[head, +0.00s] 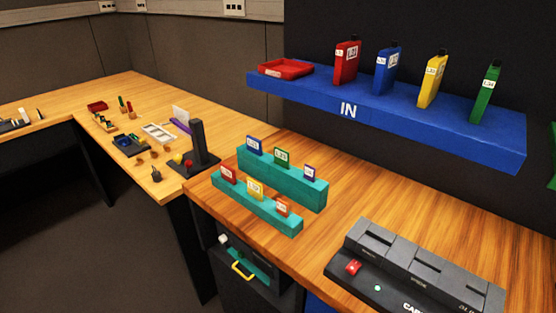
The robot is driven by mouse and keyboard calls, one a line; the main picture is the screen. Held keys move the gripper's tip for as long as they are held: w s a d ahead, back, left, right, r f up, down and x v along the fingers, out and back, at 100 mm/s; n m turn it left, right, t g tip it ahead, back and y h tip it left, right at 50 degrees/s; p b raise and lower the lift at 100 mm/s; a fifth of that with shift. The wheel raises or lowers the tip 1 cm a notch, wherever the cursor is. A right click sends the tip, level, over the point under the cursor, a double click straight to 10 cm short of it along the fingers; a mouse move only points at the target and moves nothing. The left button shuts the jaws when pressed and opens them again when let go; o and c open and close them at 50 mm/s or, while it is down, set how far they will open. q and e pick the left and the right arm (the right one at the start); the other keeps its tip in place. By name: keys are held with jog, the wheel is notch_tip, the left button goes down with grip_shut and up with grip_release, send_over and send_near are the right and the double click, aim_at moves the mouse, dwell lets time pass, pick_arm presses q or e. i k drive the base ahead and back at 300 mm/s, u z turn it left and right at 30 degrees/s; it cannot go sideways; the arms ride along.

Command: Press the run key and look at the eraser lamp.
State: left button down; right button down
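A dark grey device (425,270) with several slots sits at the right front of the wooden bench. Its lower right part is cut off by the frame edge. On its front left are a red key (353,267) and a small round pale green lamp (378,288). Below the bench edge is a dark unit with a teal front (262,272), a yellow handle (243,270) and a white knob (224,239). I cannot read which key is the run key or which lamp is the eraser lamp. Neither gripper is in view.
A teal stepped rack (312,193) holds several small labelled cards. A blue shelf (400,115) marked IN carries a red tray (286,67) and several coloured cartridges. A left bench (150,98) holds small items and a black stand (198,145). Bare wood lies between rack and device.

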aim_at(241, 254)
jog(key=z, duration=1.55)
jog(key=k, duration=0.95)
jog(key=u, duration=1.2)
